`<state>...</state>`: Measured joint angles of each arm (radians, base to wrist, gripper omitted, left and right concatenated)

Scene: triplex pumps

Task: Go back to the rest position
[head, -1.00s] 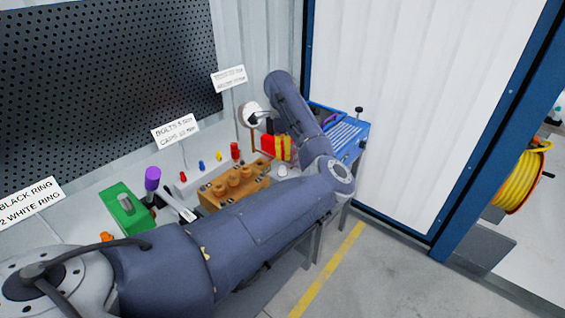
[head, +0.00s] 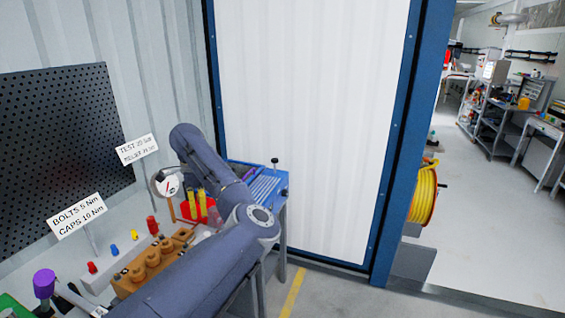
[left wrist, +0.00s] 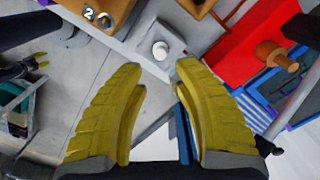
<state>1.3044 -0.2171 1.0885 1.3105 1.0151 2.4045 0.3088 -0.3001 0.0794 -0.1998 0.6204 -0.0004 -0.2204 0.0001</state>
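My left arm reaches over the bench in the head view. My left gripper (head: 198,216) has its yellow fingers pointing down by a red block on the bench. In the left wrist view the same gripper (left wrist: 159,70) is open, with nothing between its fingers; a small white knob (left wrist: 160,50) on a grey base shows beyond the tips. A dark gripper with small yellow tips, seemingly my right one (left wrist: 40,61), shows at the left of that view, too small to judge. It is not seen in the head view.
An orange-brown pump block (head: 128,284) lies beside my left arm. A white gauge (head: 167,184) stands behind the gripper. A blue tool case (head: 282,184) sits at the bench's far end. A white panel (head: 310,100) stands behind it; floor is open at right.

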